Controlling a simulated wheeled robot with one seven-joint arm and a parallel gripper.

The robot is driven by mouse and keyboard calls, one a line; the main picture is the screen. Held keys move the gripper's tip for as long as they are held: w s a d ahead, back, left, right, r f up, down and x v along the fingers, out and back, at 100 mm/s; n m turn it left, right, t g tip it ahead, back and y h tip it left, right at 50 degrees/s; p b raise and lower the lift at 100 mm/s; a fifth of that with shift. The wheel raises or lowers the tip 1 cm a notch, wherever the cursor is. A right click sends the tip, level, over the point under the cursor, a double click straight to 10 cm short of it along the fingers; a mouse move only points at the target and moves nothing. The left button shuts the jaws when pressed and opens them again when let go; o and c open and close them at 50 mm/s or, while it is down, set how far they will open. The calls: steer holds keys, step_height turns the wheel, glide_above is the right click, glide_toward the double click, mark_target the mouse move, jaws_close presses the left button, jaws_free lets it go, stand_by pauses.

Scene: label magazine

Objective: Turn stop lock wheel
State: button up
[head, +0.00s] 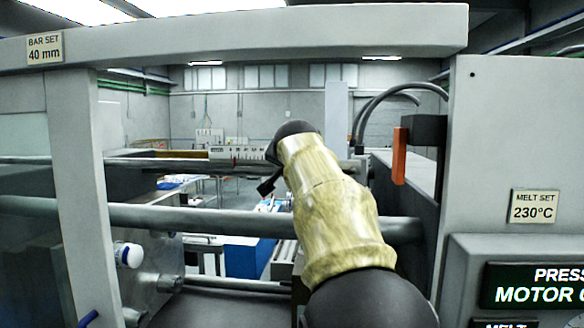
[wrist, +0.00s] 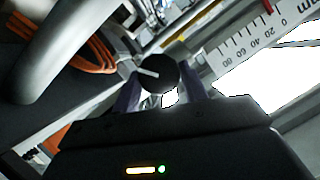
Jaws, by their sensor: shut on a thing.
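The stop lock wheel (wrist: 160,72) shows in the wrist view as a small round black knob with a white line across its face. My gripper (wrist: 162,92) is shut on it, with one finger on either side of the wheel. In the head view, only a dark part of my gripper (head: 268,186) shows past my arm. The wheel itself cannot be made out there. A white scale (wrist: 250,45) with black marks and numbers runs beside the wheel in the wrist view, and the scale also shows in the head view (head: 236,153).
Grey horizontal bars (head: 140,217) cross the opening of the machine frame around my arm. An orange block (head: 399,156) hangs at the right. A panel with a "MELT SET 230°C" plate (head: 535,206) stands at the right. Orange cables (wrist: 92,52) lie left of the wheel.

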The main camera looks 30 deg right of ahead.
steer(key=o, duration=1)
steer(key=b+v, duration=0.5)
steer(key=v, duration=1.2)
steer(key=shift+s, duration=0.15)
